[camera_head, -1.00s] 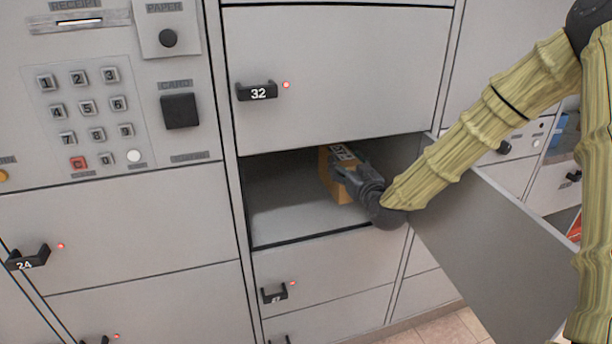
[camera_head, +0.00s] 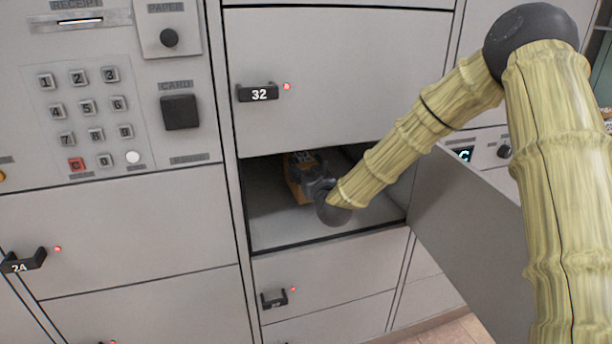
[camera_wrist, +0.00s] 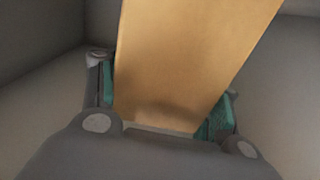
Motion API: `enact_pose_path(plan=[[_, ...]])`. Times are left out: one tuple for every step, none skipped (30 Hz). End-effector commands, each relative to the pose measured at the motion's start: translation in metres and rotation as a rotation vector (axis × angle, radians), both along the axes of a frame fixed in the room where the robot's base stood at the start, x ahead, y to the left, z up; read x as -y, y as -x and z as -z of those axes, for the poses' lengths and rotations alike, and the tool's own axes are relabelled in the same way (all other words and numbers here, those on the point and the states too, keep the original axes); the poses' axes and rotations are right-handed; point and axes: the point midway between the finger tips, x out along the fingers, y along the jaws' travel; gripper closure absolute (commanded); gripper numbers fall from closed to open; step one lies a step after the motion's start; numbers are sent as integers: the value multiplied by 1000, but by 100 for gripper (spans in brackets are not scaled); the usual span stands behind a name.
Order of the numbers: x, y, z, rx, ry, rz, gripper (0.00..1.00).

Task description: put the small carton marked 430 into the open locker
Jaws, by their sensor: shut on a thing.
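The small brown carton (camera_head: 292,185) is inside the open locker (camera_head: 275,228), in the compartment below door 32. My gripper (camera_head: 308,175) is shut on it and covers much of it in the head view; its number cannot be read. In the wrist view the carton (camera_wrist: 185,65) stands tilted between the two teal finger pads of my gripper (camera_wrist: 165,115). Grey locker walls surround it there. Whether the carton touches the locker floor cannot be told.
The locker's open door (camera_head: 470,235) swings out to the right, beside my arm. Closed door 32 (camera_head: 340,75) is directly above the opening. A keypad panel (camera_head: 95,105) is on the left. Locker floor in front of the carton is bare.

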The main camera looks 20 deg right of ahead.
Motion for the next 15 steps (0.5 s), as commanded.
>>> enact_pose_path(plan=[[1,0,12,-2,-1,2,78],[2,0,16,-2,-1,2,78],[2,0,20,-2,-1,2,78],[2,0,21,-1,-1,2,78],[1,0,22,0,-1,2,78],[1,0,23,1,0,2,78],[1,0,22,1,0,2,78],[1,0,22,2,0,2,78],[1,0,22,2,0,2,78],[1,0,22,1,0,1,78],[1,0,22,1,0,2,78],[1,0,22,1,0,1,78],[1,0,22,1,0,1,78],[1,0,23,1,0,1,78],[1,0,24,1,0,1,78]])
